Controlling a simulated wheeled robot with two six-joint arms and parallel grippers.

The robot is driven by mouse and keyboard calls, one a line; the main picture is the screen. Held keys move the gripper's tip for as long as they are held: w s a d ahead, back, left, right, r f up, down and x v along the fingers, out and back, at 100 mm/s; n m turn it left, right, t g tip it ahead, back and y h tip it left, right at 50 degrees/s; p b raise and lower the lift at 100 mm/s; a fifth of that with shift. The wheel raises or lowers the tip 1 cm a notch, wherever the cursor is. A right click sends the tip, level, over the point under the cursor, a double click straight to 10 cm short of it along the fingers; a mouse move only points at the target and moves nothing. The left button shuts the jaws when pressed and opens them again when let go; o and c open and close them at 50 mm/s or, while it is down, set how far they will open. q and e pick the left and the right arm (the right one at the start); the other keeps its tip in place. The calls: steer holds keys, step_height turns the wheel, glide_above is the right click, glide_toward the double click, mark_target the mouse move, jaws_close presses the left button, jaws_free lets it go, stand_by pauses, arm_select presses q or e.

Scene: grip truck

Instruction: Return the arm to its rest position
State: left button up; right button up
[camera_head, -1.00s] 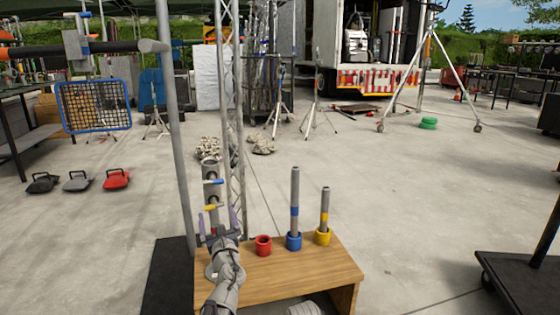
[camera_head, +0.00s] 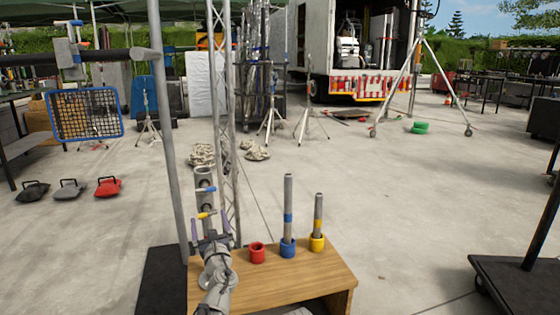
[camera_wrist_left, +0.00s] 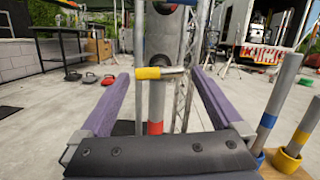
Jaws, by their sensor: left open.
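My left gripper (camera_head: 209,226) is open, its two purple fingers spread on either side of a grey upright post (camera_head: 205,188) at the table's left end. In the left wrist view the gripper (camera_wrist_left: 160,76) shows no finger touching anything. My left arm reaches forward over the wooden table (camera_head: 315,278). My right gripper is not in view.
A red cup (camera_head: 257,253) stands empty on the table. A blue cup (camera_head: 288,249) and a yellow cup (camera_head: 317,244) each hold an upright grey tube. A truss (camera_head: 226,130) and a pole (camera_head: 170,150) rise close behind. A dark cart (camera_head: 515,285) stands at right. Open floor lies beyond.

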mark_target(208, 216)
arm_select(q)
steer(key=r+v, duration=0.1)
steer(key=v, duration=0.3)
steer(key=x, duration=0.5)
steer(key=f+p+x, duration=0.1)
steer(key=x, duration=0.1)
steer(key=shift+w+a+r, duration=0.1)
steer(key=shift+w+a, duration=0.05)
steer(key=shift+w, duration=0.2)
steer(key=shift+s+n, duration=0.25)
steer(key=shift+n, duration=0.65)
steer(key=shift+n+y, duration=0.3)
steer(key=shift+n, duration=0.3)
steer(key=n, duration=0.4)
steer(key=shift+g, duration=0.3)
steer(key=n+p, duration=0.1)
steer(key=n, duration=0.2)
steer(key=shift+n, duration=0.4)
steer(key=n, duration=0.3)
steer(key=n+g+p, duration=0.1)
steer(key=n, duration=0.2)
steer(key=shift+y, duration=0.3)
steer(key=n+p, duration=0.1)
steer(key=n, duration=0.4)
steer(key=shift+g, duration=0.3)
steer(key=shift+s+n, duration=0.1)
steer(key=shift+n, duration=0.2)
